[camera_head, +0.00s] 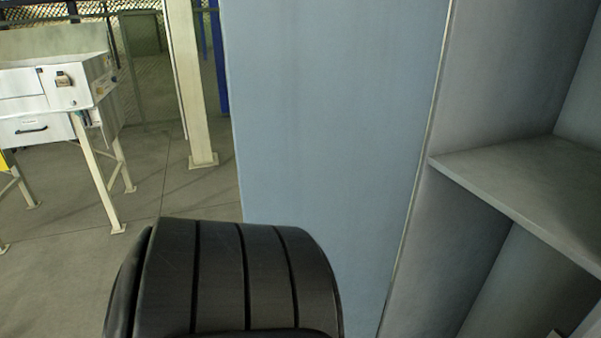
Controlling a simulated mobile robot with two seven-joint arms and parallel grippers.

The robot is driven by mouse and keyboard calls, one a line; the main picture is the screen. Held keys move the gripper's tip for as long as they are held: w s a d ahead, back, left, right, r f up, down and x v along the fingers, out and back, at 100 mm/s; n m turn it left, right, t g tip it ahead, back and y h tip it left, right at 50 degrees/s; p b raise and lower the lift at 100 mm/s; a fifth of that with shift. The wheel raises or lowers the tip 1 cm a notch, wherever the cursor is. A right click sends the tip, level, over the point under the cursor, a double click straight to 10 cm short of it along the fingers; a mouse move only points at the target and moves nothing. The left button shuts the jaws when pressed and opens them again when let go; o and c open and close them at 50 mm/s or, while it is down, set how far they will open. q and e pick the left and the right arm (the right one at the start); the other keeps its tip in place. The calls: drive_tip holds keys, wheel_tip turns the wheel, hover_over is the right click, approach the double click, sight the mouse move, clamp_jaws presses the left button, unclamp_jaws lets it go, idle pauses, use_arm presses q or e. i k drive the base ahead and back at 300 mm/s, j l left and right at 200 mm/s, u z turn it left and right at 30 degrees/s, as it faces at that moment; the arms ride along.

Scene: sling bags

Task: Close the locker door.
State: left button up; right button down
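The locker door (335,110) is a tall blue-grey panel filling the middle of the head view. It stands open to the left of the locker, and its right edge meets the locker along a slanted upright line. The open locker (500,75) on the right shows grey inner walls and a shelf (530,180). No handle shows on the visible door face. Neither of my grippers is in view. A black ribbed rounded part, which looks like one of my arm links, covers the lower part of the door. I cannot tell whether it touches the door.
A white cabinet (35,90) with drawers stands on legs at the far left. A cream post (190,80) rises from the floor behind the door. The grey floor (70,270) at left is clear. A small pale shape at the bottom right corner is unclear.

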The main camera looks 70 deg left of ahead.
sight(331, 100)
drive_tip(key=k+j, duration=0.15)
drive_tip(key=j, duration=0.25)
drive_tip(key=k+j+z, duration=0.1)
drive_tip(key=j, duration=0.3)
drive_tip(key=k+j, duration=0.2)
drive_tip(key=j, duration=0.2)
drive_tip(key=k+j+z, duration=0.1)
drive_tip(key=j, duration=0.35)
drive_tip(key=k+j, duration=0.2)
drive_tip(key=j, duration=0.15)
drive_tip(key=z, duration=0.05)
